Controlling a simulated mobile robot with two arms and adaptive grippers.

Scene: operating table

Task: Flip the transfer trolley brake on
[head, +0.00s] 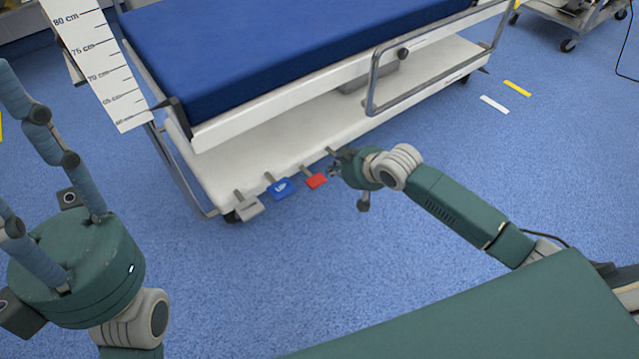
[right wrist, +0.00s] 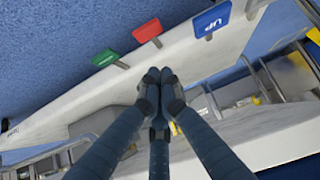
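The transfer trolley (head: 300,130) has a blue mattress and a white base. Along the base's near edge are a grey pedal (head: 250,208), a blue "UP" pedal (head: 280,188) and a red pedal (head: 317,180). The right wrist view shows the blue pedal (right wrist: 212,20), the red pedal (right wrist: 147,29) and a green pedal (right wrist: 105,57). The green one is hidden in the head view. My right gripper (head: 336,165) is just right of the red pedal; its fingertips (right wrist: 155,76) are together and empty. My left gripper (head: 45,200) is at the left, fingers spread, tips partly out of frame.
A metal side rail (head: 376,80) runs along the trolley's right part. A white height scale (head: 95,65) stands at the upper left. Another wheeled trolley (head: 575,15) is at the top right. The blue floor in front of the pedals is clear.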

